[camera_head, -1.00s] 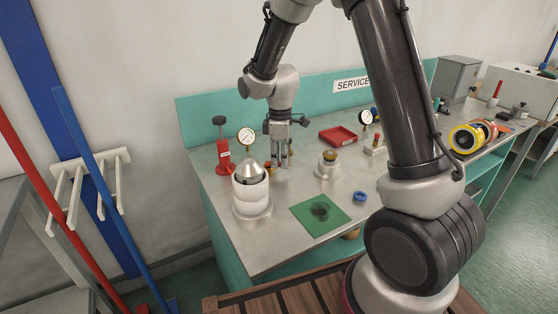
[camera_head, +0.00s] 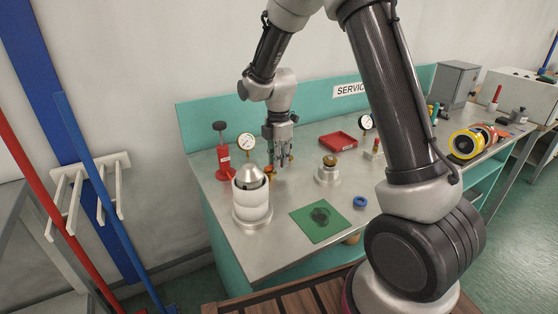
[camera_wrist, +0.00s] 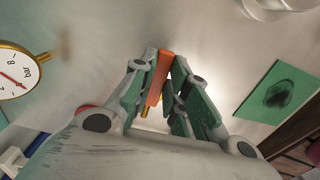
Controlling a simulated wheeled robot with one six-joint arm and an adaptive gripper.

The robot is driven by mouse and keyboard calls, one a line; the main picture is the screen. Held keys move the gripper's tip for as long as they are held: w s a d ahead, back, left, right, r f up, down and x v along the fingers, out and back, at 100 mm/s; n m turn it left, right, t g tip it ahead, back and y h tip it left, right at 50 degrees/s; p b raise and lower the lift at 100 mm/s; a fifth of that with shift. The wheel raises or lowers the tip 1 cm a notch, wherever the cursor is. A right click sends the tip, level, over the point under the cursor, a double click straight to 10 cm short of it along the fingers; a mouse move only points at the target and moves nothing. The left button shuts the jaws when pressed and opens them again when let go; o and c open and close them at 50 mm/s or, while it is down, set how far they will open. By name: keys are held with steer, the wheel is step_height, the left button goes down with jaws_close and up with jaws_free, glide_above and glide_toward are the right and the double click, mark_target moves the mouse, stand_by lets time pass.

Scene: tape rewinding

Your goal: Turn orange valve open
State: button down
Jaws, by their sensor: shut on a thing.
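The orange valve's handle (camera_wrist: 157,78) shows in the wrist view as a flat orange bar between my fingertips, with a small brass-coloured part below it. My gripper (camera_wrist: 166,62) is shut on this handle. In the head view my gripper (camera_head: 282,162) points down at the bench, just behind and right of the white cylinder. There the valve is mostly hidden by the fingers and the cylinder, so I cannot tell its angle.
A white cylinder with a metal cone (camera_head: 251,202), a red jack-like stand (camera_head: 224,163) and a pressure gauge (camera_head: 246,142) stand close on the left. A brass-topped fitting (camera_head: 328,172), red tray (camera_head: 338,137), green mat (camera_head: 320,220) and blue ring (camera_head: 360,202) lie rightward.

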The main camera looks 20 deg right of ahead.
stand_by(0.4)
steer(key=c, duration=1.4)
jaws_free()
steer(key=shift+r, duration=0.1)
step_height(320, 180, up, 12)
steer(key=shift+f, duration=0.1)
